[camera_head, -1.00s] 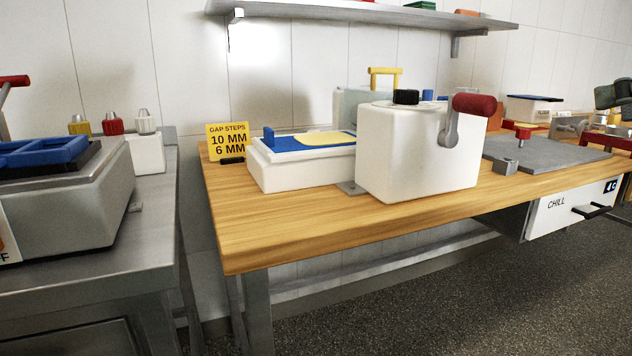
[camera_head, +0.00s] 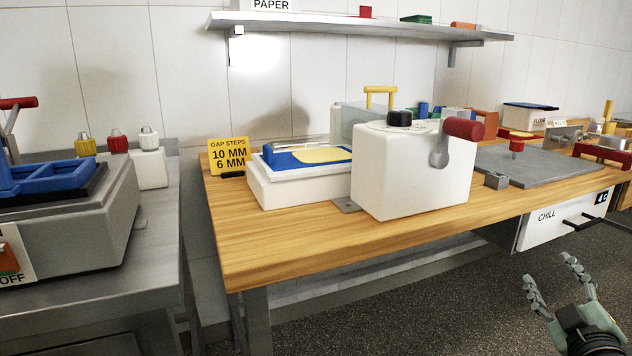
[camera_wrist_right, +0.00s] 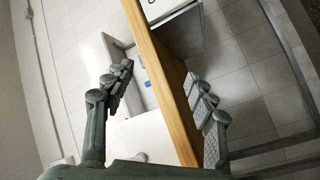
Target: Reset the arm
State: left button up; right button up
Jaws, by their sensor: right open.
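My right gripper (camera_head: 557,276) is at the lower right of the head view, over the dark floor in front of the wooden table (camera_head: 290,245). Its two fingers are spread and nothing is between them. In the right wrist view the open fingers (camera_wrist_right: 165,105) show left and right, with the table's wooden edge (camera_wrist_right: 160,75) behind the gap. The gripper looks apart from the table. My left gripper is in neither view.
A white machine with a red-handled lever (camera_head: 410,170) stands on the table. Beside it is a white box with a blue top (camera_head: 262,188). A chill drawer (camera_head: 560,219) sits under the table's right side. A steel counter (camera_head: 160,240) stands at left. Floor in front is clear.

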jog(key=s+a+f+m+g, duration=0.2)
jog(key=s+f+g, duration=0.15)
jog(key=f, duration=0.45)
jog(key=s+a+f+m+g+p, duration=0.15)
jog(key=s+f, duration=0.25)
jog(key=f, duration=0.4)
jog(key=s+a+f+m+g+b, duration=0.15)
jog(key=s+f+g, duration=0.25)
jog(key=f, duration=0.4)
jog(key=s+a+f+g+y+p, duration=0.1)
jog(key=s+a+f+g+y, duration=0.2)
jog(key=s+a+f+g, duration=0.3)
jog(key=s+a+f, duration=0.4)
jog(key=s+f, duration=0.1)
jog(key=s, duration=0.3)
jog(key=shift+a+f+p, duration=0.2)
jog(key=shift+a+p, duration=0.15)
jog(key=shift+s, duration=0.1)
